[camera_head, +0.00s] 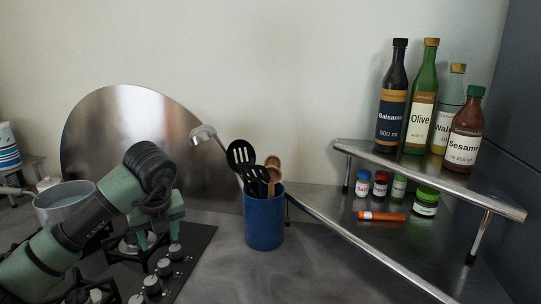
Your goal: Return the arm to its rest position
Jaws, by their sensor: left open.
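My left arm comes in from the lower left, dark grey and green, and bends down at the wrist. My left gripper (158,238) points down over the black gas hob (195,246), with its fingers apart and nothing seen between them. It is behind the row of hob knobs and to the left of the blue utensil pot. The arm partly covers a metal saucepan (62,203) and part of the hob. My right gripper does not show.
A blue pot (264,222) of utensils stands right of the hob. A steel corner shelf (428,178) carries several bottles; small spice jars (426,202) and an orange tube (381,216) sit below. A round metal splash plate (110,125) stands behind. The front middle counter is clear.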

